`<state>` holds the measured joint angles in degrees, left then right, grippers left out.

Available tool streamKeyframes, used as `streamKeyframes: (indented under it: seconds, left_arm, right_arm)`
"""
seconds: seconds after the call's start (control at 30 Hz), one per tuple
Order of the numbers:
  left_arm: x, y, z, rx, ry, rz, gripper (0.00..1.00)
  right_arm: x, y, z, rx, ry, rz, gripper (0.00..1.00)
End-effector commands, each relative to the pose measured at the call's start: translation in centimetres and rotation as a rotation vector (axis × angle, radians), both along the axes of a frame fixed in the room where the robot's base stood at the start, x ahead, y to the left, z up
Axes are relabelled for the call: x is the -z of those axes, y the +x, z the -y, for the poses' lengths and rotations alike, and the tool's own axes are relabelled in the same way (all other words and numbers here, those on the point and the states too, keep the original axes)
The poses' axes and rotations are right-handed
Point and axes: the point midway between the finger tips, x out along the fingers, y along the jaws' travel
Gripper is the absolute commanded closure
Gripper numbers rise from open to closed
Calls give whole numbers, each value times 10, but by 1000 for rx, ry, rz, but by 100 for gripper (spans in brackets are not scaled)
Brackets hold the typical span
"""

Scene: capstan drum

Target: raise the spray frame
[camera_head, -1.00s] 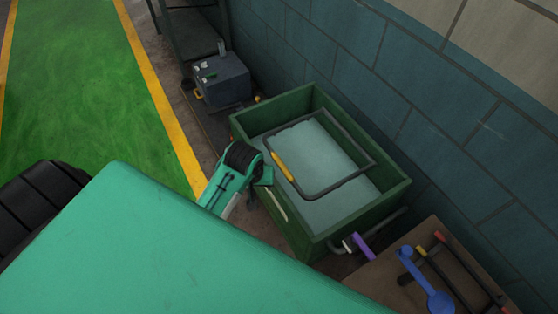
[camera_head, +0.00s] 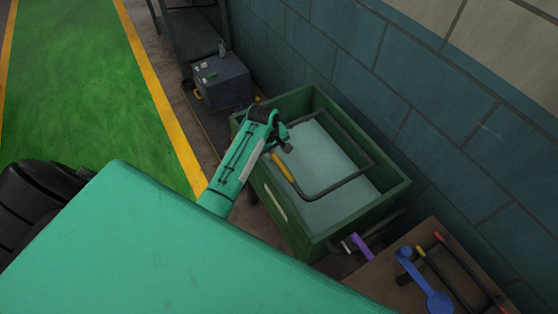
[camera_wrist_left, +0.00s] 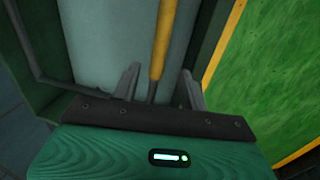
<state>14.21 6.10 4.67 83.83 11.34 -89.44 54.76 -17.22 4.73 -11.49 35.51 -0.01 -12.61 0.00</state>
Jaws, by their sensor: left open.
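The spray frame (camera_head: 345,182) is a dark bar bent into a loop, lying across the top of the green tank (camera_head: 395,197). A yellow grip (camera_head: 287,172) sits on its left side. My left gripper (camera_head: 284,146) is over the tank's left rim, at the far end of the yellow grip. In the left wrist view, the open fingers (camera_wrist_left: 160,88) stand on either side of the frame's bar, with the yellow grip (camera_wrist_left: 163,40) just beyond them. I cannot tell whether they touch it. The gripper hides the frame's far left corner. My right gripper is not in view.
Pale liquid or lining (camera_head: 325,205) fills the tank. A purple handle (camera_head: 361,246) sticks out at its near right. A brown table (camera_head: 400,290) with a blue ladle (camera_head: 437,300) and bars stands at right. A grey box (camera_head: 222,84) is behind; a block wall (camera_head: 340,60) bounds the back.

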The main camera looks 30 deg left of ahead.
Motion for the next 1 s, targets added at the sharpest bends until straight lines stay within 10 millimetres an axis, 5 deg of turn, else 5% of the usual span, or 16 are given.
streamKeyframes:
  seconds: [0.4,0.87,1.0]
  left_arm:
    - [63,11,6,2,0,0,56]
    - [73,13,8,2,1,3,56]
    - [73,13,8,2,0,2,84]
  right_arm:
    - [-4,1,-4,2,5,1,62]
    - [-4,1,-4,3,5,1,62]
    - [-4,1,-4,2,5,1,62]
